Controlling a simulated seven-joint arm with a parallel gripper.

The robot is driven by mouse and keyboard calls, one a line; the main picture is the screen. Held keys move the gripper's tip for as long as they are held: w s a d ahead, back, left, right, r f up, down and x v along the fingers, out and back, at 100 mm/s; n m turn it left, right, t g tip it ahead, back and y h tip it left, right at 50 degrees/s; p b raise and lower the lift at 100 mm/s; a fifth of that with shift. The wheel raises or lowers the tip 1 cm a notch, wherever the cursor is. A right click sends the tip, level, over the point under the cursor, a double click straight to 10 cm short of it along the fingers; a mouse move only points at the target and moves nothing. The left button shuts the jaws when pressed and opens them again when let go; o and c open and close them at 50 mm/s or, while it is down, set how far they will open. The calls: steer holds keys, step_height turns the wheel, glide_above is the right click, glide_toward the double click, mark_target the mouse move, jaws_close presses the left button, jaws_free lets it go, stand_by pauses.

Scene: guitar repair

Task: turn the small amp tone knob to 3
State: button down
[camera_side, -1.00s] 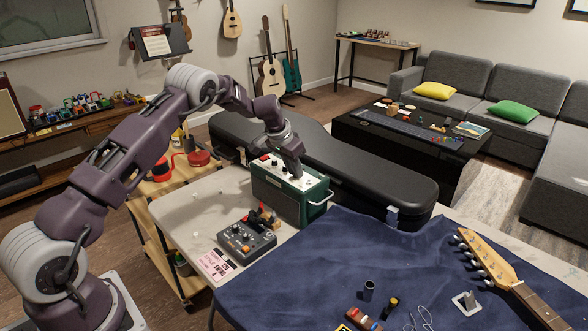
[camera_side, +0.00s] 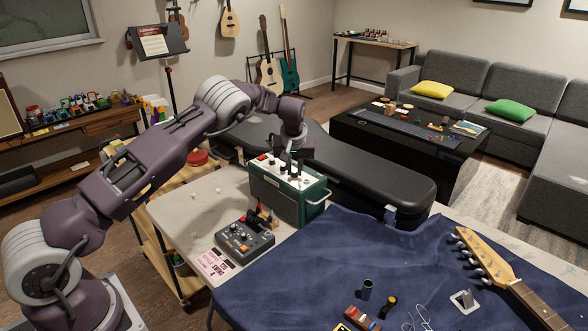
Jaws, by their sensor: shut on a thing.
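The small amp (camera_side: 290,205) is a green box with a pale top panel and a handle on its right side. It stands upright at the back of the table, in front of the black guitar case. Red, black and pale controls show on its top panel. My gripper (camera_side: 292,173) points down at the middle of this panel and is shut on a small knob there. The jaws and wrist hide most of that knob, and its pointer and scale are too small to read.
A grey pedal unit (camera_side: 244,240) with orange knobs sits in front of the amp, beside a pink card (camera_side: 215,262). The long black guitar case (camera_side: 370,180) lies close behind. A blue cloth (camera_side: 330,260) with small parts and a guitar headstock (camera_side: 488,258) covers the right side.

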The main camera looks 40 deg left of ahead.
stand_by(0.4)
steer(key=c, duration=1.3)
jaws_free()
steer(key=shift+c, duration=0.2)
steer(key=v, duration=0.7)
steer(key=shift+d, duration=0.1)
